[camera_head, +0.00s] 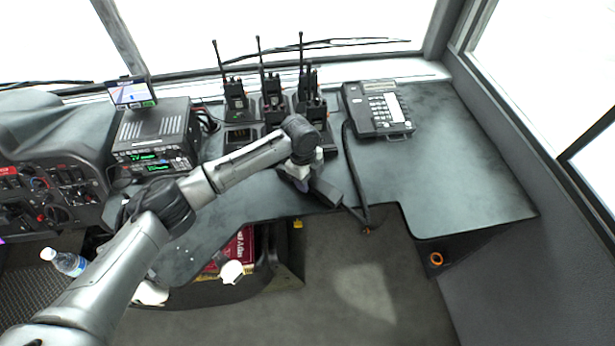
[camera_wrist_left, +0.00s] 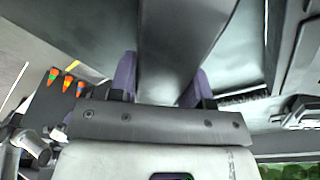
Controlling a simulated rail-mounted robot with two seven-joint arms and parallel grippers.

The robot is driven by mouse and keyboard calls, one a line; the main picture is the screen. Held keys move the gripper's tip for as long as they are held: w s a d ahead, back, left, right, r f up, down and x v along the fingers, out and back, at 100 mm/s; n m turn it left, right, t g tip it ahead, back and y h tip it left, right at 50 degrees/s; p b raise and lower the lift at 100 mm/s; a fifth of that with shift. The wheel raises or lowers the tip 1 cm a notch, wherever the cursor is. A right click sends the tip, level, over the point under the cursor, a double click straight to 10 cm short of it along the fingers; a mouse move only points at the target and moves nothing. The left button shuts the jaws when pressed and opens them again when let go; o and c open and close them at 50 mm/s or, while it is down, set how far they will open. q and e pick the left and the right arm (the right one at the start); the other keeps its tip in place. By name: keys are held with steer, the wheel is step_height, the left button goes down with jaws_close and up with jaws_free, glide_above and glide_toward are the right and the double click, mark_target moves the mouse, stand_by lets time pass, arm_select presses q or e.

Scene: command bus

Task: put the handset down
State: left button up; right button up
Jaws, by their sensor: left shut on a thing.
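My left gripper (camera_head: 301,183) is at the front edge of the dark dashboard counter, seen in the head view. It is shut on the dark grey handset (camera_head: 328,193). In the left wrist view the handset (camera_wrist_left: 172,45) passes between the two purple fingers of the gripper (camera_wrist_left: 162,80). Part of the handset is hidden by the gripper. The desk phone base (camera_head: 378,109), with its keypad, lies on the counter behind and to the right of the handset. A dark cord (camera_head: 354,172) runs from beside the base down to the counter edge. My right gripper is out of view.
Several upright radios (camera_head: 272,98) stand in chargers behind my left gripper. A boxy radio unit (camera_head: 156,138) with a small screen (camera_head: 131,92) on top stands at left. The counter (camera_head: 465,165) is clear to the right of the phone base. A bottle (camera_head: 67,262) lies at lower left.

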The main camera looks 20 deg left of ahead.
arm_select(q)
steer(key=o, duration=1)
step_height(320, 180, up, 12)
steer(key=a, duration=0.1)
steer(key=shift+w+a, duration=0.2)
steer(key=shift+a, duration=0.1)
